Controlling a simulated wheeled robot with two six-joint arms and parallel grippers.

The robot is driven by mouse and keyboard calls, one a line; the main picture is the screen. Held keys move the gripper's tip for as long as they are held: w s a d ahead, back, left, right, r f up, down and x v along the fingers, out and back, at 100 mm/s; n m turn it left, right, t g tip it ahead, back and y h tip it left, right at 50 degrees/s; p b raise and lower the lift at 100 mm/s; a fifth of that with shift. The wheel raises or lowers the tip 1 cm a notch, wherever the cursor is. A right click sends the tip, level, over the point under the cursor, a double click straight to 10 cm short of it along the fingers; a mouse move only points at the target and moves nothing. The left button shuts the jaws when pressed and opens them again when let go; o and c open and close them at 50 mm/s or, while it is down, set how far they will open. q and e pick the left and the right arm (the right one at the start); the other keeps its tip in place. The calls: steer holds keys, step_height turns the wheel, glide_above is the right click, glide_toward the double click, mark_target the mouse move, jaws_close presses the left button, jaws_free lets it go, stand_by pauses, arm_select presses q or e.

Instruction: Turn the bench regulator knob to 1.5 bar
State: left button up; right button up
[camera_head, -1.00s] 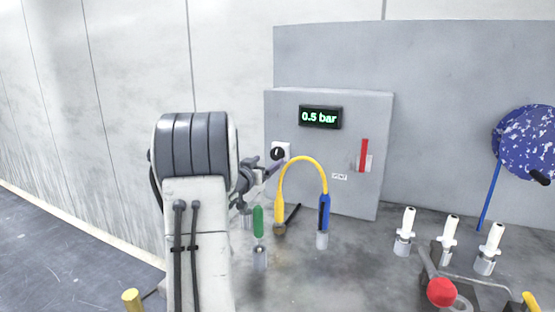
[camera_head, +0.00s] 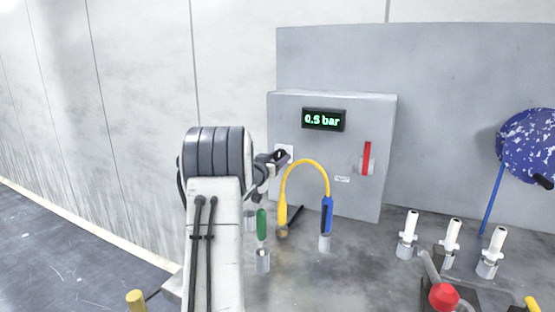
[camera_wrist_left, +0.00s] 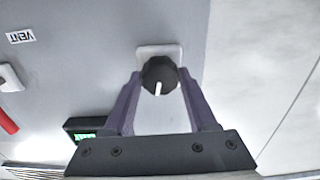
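The regulator knob (camera_wrist_left: 160,75) is black with a white pointer mark, on a pale square plate (camera_wrist_left: 170,50) on the grey bench panel. In the wrist view the mark points toward the gripper's palm. My left gripper (camera_wrist_left: 160,80) has its two purple fingers on either side of the knob, tips close to its sides. They look open; I cannot tell whether they touch it. In the head view my left gripper (camera_head: 277,158) is at the panel's left side and mostly hides the knob. The green display (camera_head: 323,119) reads 0.5 bar. My right gripper is not in view.
A red lever (camera_head: 367,157) sits on the panel, right of a VENT label (camera_head: 342,179). A yellow hose (camera_head: 305,162) arches up from the bench close to my gripper. A green-handled tool (camera_head: 262,225) and several white-topped posts (camera_head: 408,234) stand on the bench.

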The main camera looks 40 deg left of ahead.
arm_select(q)
steer(key=m+b, duration=0.2)
steer(key=shift+f+m, duration=0.1)
steer(key=shift+m, duration=0.2)
steer(key=m+b, duration=0.3)
steer(key=shift+m, duration=0.3)
steer(key=m+b, duration=0.4)
steer(key=m, duration=0.2)
steer(key=shift+b, duration=0.35)
steer(key=m+b, duration=0.2)
steer(key=m, duration=0.2)
steer(key=shift+f, duration=0.1)
steer(key=m+b, duration=0.2)
steer(key=m, duration=0.1)
steer(key=shift+m+b, duration=0.3)
steer(key=shift+b, duration=0.1)
steer(key=m+b, duration=0.3)
steer(key=m, duration=0.2)
steer(key=shift+m, duration=0.3)
steer(key=shift+d, duration=0.1)
